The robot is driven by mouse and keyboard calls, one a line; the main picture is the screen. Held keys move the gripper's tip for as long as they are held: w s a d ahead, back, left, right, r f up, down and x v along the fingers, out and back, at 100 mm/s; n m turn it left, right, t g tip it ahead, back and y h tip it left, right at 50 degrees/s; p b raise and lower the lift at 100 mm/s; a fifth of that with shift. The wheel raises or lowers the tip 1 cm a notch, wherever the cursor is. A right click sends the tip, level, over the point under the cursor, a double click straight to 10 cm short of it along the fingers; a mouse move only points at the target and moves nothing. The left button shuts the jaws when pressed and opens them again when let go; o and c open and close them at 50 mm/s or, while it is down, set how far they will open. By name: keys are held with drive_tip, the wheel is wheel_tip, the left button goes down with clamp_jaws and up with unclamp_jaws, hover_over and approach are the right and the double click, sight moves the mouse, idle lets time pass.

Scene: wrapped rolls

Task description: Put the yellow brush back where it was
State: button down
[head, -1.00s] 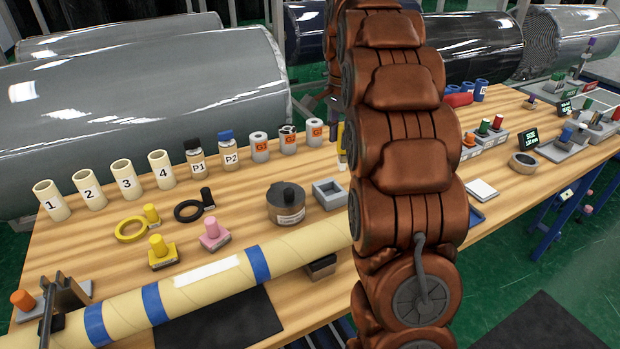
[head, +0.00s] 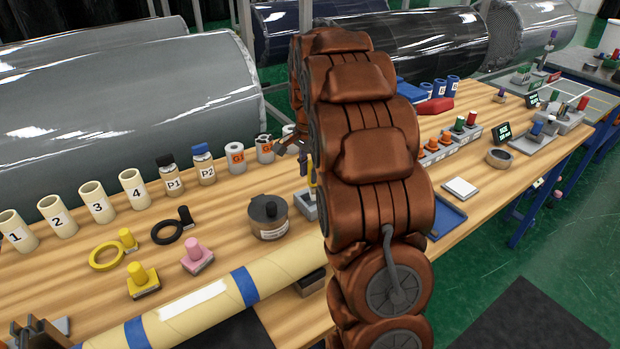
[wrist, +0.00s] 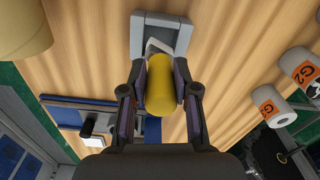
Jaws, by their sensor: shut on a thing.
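The yellow brush shows in the wrist view as a thick yellow handle (wrist: 159,98) between the two fingers of my gripper (wrist: 161,72), which is shut on it. In the head view a thin strip of the yellow handle (head: 312,172) shows beside my arm, above the grey open box (head: 304,206). My arm hides most of the gripper and the box's right part. In the wrist view a grey square-rimmed holder (wrist: 178,37) lies just beyond the fingertips. The brush's lower end is hidden, so I cannot tell whether it touches the box.
A dark round pot (head: 268,216) stands left of the box. White rolls with orange labels (head: 237,158) stand behind it, also in the wrist view (wrist: 272,106). A blue tray (head: 447,217) lies right of my arm. A long tan roll (head: 205,298) crosses the front.

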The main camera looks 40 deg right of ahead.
sight(310, 186)
drive_tip(key=shift+f+p, duration=0.35)
drive_tip(key=shift+f, duration=1.25)
drive_tip(key=shift+f, duration=0.2)
drive_tip(key=c, duration=0.9)
unclamp_jaws()
drive_tip(key=shift+o, duration=0.2)
drive_tip(key=shift+r, duration=0.1)
wheel_tip(310, 186, up, 12)
drive_tip(key=b, duration=0.3)
drive_tip(key=shift+s+a+r, duration=0.1)
